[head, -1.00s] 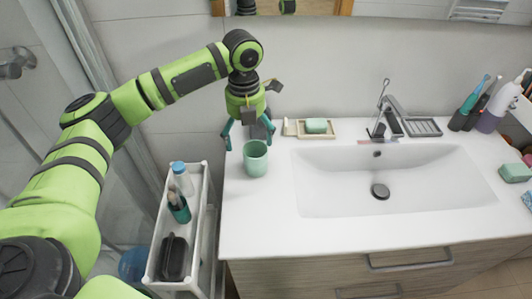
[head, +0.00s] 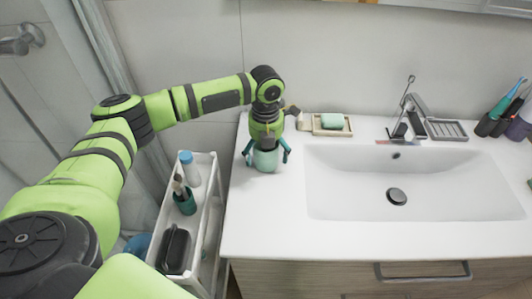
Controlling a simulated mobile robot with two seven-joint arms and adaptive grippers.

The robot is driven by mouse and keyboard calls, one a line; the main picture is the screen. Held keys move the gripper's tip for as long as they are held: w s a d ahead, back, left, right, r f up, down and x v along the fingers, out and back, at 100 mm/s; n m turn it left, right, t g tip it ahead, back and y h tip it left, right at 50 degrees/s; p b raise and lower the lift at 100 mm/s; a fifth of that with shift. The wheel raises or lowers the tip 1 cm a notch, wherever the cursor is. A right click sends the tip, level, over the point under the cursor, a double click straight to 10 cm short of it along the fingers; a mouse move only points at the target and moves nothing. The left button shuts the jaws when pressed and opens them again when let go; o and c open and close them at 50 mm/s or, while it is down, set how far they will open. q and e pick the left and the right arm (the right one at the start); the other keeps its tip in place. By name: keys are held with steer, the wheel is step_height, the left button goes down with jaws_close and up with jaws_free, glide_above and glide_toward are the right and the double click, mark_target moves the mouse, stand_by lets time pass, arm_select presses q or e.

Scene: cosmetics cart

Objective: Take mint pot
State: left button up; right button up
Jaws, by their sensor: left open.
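The mint pot (head: 265,162) stands upright on the white counter, left of the sink basin. My left gripper (head: 267,156) points down over it from above, with one teal finger on each side of the pot. The fingers are open and the gripper's body hides the pot's rim. I cannot tell whether the fingers touch its sides. My right gripper is not in view.
A white cart (head: 210,207) with a bottle (head: 189,168), a teal cup (head: 184,200) and a black case (head: 174,249) stands left of the counter. The sink (head: 412,184) is at right; the counter's front left is clear.

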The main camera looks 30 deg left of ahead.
arm_select(q)
steer(key=c, duration=1.4)
steer(key=shift+r, duration=0.1)
